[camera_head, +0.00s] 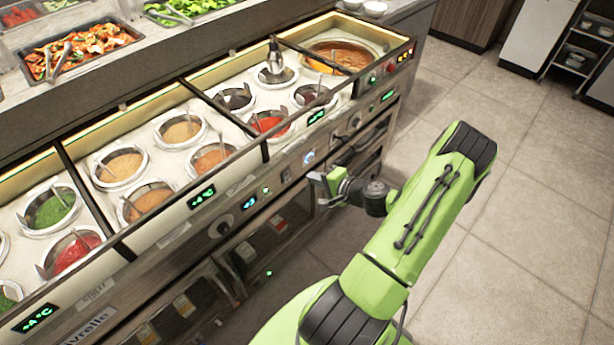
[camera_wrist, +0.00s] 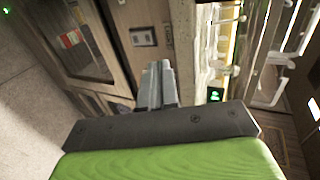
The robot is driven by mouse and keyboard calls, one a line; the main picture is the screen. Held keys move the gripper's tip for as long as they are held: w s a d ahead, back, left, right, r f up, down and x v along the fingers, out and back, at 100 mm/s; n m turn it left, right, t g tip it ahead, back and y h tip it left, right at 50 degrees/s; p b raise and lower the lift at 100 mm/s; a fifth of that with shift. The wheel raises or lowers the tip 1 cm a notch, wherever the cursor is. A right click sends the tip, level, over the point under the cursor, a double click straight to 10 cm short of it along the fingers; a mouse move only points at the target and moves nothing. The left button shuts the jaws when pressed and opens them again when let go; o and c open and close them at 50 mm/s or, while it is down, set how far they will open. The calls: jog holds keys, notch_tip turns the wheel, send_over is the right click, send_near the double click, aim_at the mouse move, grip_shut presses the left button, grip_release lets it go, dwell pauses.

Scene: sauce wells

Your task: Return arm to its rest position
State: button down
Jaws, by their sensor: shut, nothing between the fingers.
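My gripper (camera_head: 318,184) is at the end of my green arm, in front of the sauce counter's (camera_head: 285,177) control panel in the head view. It is below the level of the wells and apart from the sauces. In the wrist view my gripper (camera_wrist: 158,68) points at the counter front, with its fingers together and nothing visible between them. Whether the fingertips touch the panel cannot be told.
Several round sauce wells (camera_head: 120,167) with ladles sit in the counter top. A large soup pot (camera_head: 345,55) is at its far right end. Trays of vegetables (camera_head: 82,48) stand behind. The tiled floor (camera_head: 520,200) on the right is clear.

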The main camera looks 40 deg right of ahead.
jog(key=shift+s+r, duration=0.85)
jog(key=shift+s, duration=0.2)
jog(key=w+a+r+n+g+y+p, duration=0.3)
jog(key=a+r+n+g, duration=0.4)
jog(key=a+r+n, duration=0.8)
jog(key=s+a+r+n+h+p, duration=0.2)
jog(key=s+a+r+h+p, duration=0.1)
jog(key=s+a+r, duration=0.9)
jog(key=s+r+p, duration=0.1)
jog(key=s+r, duration=0.3)
jog(key=shift+n, duration=0.3)
